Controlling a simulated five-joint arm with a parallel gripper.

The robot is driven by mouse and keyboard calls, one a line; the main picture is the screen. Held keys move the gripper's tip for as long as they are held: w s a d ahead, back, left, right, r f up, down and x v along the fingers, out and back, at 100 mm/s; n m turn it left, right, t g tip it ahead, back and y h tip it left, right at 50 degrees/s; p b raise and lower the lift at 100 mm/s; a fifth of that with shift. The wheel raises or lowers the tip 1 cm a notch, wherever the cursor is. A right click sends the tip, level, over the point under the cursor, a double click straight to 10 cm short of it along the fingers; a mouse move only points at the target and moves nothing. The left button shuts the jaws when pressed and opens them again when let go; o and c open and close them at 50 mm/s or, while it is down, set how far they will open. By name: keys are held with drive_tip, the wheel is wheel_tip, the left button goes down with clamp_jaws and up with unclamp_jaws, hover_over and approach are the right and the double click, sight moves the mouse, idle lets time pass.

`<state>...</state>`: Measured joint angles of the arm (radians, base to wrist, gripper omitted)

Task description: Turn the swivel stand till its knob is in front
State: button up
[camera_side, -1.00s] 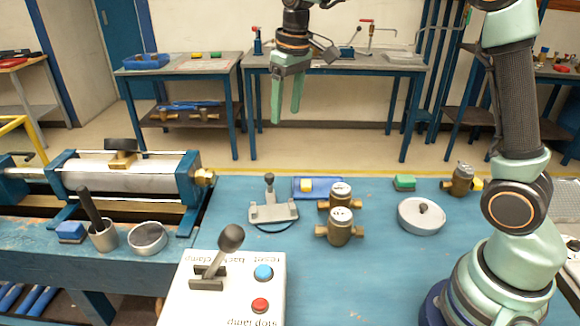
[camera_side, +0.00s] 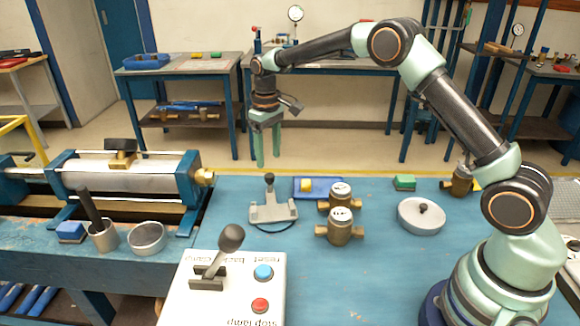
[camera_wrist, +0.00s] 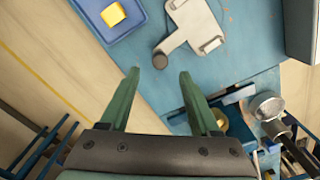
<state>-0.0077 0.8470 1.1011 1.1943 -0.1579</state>
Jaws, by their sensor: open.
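The swivel stand (camera_side: 272,209) is a grey plate with two raised light pads, standing on the blue bench. Its dark-topped knob (camera_side: 269,179) stands upright at the back, far side of the plate from the side camera. In the wrist view the stand (camera_wrist: 191,24) is at upper middle, and its knob (camera_wrist: 160,61) points toward my gripper. My gripper (camera_side: 268,164) is open and empty, pointing down, above and behind the knob. In the wrist view the knob shows between the fingertips of my gripper (camera_wrist: 160,73), apart from both fingers.
Right of the stand are two brass meters (camera_side: 340,231) and a blue tray (camera_side: 326,184) with a yellow block. A control box (camera_side: 225,295) with a lever stands in front; a cylinder rig (camera_side: 130,180) is left.

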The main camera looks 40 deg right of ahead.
sight(270, 175)
wheel_tip(270, 175, down, 6)
drive_tip(key=shift+r, duration=0.15)
drive_tip(key=shift+c, duration=0.3)
clamp_jaws()
drive_tip(key=shift+r, duration=0.1)
idle(1.2)
